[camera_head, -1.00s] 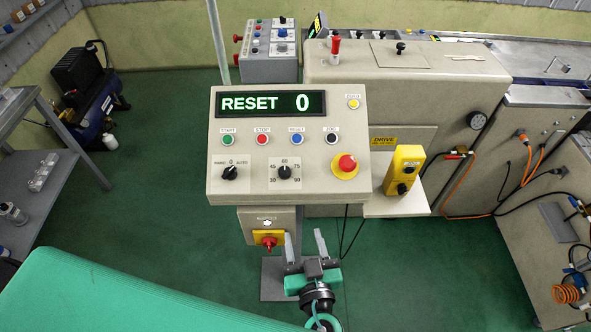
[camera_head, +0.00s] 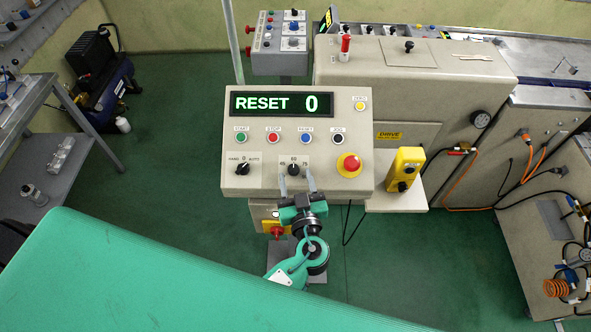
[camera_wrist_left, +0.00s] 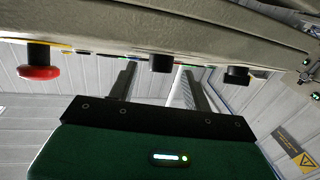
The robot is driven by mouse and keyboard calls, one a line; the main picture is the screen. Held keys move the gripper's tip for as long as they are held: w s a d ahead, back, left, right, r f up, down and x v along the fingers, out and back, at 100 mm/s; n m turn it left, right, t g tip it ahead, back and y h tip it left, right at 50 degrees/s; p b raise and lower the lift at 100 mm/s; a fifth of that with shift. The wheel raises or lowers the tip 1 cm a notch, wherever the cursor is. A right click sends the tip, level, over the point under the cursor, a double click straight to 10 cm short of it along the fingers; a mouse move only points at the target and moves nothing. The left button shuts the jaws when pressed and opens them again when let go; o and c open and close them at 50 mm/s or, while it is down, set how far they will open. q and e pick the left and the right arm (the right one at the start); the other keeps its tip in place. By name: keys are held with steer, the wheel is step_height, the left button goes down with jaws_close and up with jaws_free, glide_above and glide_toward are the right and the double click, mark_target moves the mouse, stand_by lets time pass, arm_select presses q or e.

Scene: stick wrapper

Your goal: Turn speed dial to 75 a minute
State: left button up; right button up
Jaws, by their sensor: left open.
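In the left wrist view the dial (camera_wrist_left: 160,62) sits between the open fingertips (camera_wrist_left: 156,72), with gaps on both sides. I cannot tell whether the tips reach past its front face. My right gripper is out of view.
The hand/auto selector (camera_head: 242,170) is left of the dial and the red emergency stop (camera_head: 349,165) is to its right. Coloured buttons line the row above. The display (camera_head: 278,103) reads RESET 0. A yellow control box (camera_head: 405,168) stands on a shelf at right.

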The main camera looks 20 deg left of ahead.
arm_select(q)
steer(key=shift+w+a, duration=0.3)
steer(key=shift+w, duration=0.2)
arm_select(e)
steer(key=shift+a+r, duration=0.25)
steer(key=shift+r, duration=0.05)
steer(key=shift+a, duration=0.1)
